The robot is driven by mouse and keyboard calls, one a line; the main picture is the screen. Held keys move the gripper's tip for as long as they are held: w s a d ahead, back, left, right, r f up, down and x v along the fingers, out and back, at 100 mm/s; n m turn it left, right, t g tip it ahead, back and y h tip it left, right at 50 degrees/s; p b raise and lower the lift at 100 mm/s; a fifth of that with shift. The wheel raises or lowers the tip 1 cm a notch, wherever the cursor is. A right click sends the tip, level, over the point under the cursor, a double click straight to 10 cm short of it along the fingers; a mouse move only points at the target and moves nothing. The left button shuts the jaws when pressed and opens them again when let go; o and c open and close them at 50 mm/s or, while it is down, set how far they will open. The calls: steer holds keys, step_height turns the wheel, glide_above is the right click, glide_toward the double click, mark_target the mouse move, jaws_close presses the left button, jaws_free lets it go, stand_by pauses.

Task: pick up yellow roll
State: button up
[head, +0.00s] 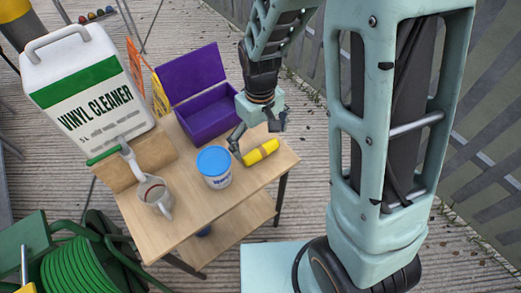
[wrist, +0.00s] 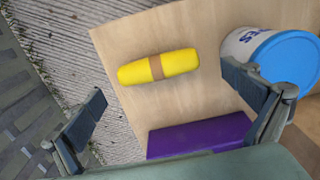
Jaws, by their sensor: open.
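The yellow roll (head: 260,152) lies on the wooden table near its right edge. It is a yellow cylinder with a brownish band around its middle, and in the wrist view (wrist: 180,66) it lies on bare wood, apart from my fingers. My gripper (head: 258,144) is over the table beside the roll, with its fingers spread. In the wrist view my open gripper (wrist: 170,100) has nothing between its fingertips. The roll shows beyond and between the two fingers.
A blue-lidded tub (head: 214,168) stands left of the roll, close to one finger in the wrist view. A purple box (head: 207,118) with raised lid stands behind.

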mark_target(261, 148)
steer(key=f, duration=0.2)
steer(key=f+b, duration=0.1)
steer(key=f, duration=0.2)
steer(key=shift+w+d+f, duration=0.1)
steer(key=shift+w+f, duration=0.1)
steer(key=shift+f, duration=0.1)
steer(key=shift+c, duration=0.3)
steer(key=c, duration=1)
